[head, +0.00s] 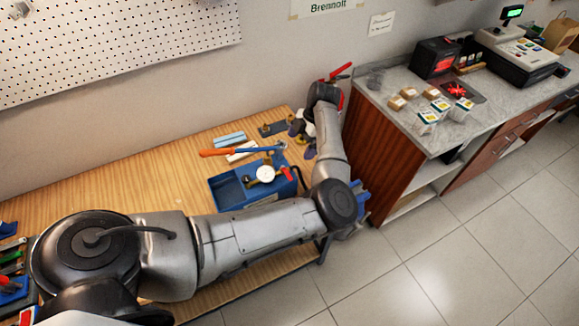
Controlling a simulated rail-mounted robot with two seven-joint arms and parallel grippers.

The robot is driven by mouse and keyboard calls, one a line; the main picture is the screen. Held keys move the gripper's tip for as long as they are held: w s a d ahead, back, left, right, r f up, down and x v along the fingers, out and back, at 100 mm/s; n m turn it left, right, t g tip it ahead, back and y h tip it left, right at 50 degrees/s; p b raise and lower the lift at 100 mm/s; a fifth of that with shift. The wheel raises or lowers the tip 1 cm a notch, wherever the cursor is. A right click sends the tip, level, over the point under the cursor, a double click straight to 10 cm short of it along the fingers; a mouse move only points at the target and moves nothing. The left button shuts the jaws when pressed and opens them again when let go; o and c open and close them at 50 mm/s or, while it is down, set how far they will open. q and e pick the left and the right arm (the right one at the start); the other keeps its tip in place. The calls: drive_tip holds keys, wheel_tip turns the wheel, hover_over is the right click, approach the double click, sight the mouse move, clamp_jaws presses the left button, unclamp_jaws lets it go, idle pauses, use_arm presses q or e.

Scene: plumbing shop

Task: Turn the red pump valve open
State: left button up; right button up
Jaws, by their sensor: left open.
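The test pump (225,193) is a blue open-topped box on the wooden bench, with a round white gauge (266,173) and a long lever with an orange handle (218,152). The red pump valve (287,174) is a small red handle at the pump's right end, right of the gauge. My left gripper (342,84) has red fingers, spread open and empty. It is up and to the right of the valve, well apart from it, near the wall and the counter's left end. My left forearm crosses in front of the pump and hides its lower front. My right gripper is not in view.
The wooden bench (180,170) has clear room left of the pump. Pale blue and white blocks (230,139) and small fittings (298,127) lie behind it. Tools lie at the far left. A stone-topped counter (388,83) with boxes and a cash register (518,55) stands right.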

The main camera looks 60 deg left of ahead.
sight(287, 171)
use_arm(q)
drive_tip(key=p+x, duration=0.1)
drive_tip(key=x, duration=1)
drive_tip(key=shift+s+a+f+p, duration=0.1)
drive_tip(key=shift+s+f+p, duration=0.2)
drive_tip(key=shift+p, duration=0.1)
drive_tip(key=c, duration=0.8)
drive_tip(key=shift+w+f+n+b, duration=0.15)
drive_tip(key=shift+w+n+b, duration=0.1)
drive_tip(key=shift+n+b, duration=0.4)
drive_tip(key=a+n+t+h+b, duration=0.1)
drive_tip(key=n+b, duration=0.3)
drive_tip(key=b, duration=0.1)
drive_tip(key=w+n+t+h+b, duration=0.1)
drive_tip(key=n+h+b, duration=0.1)
drive_tip(key=n+b, duration=0.2)
drive_tip(key=w+a+n+h+b, duration=0.1)
drive_tip(key=n+b, duration=0.4)
drive_tip(key=b, duration=0.2)
drive_tip(key=shift+a+t, duration=0.3)
drive_tip(key=shift+t, duration=0.1)
drive_tip(key=n+b, duration=0.1)
drive_tip(key=a+n+t+b, duration=0.1)
drive_tip(key=n+b, duration=0.1)
drive_tip(key=shift+h, duration=0.3)
drive_tip(key=shift+n, duration=0.35)
drive_tip(key=shift+b, duration=0.3)
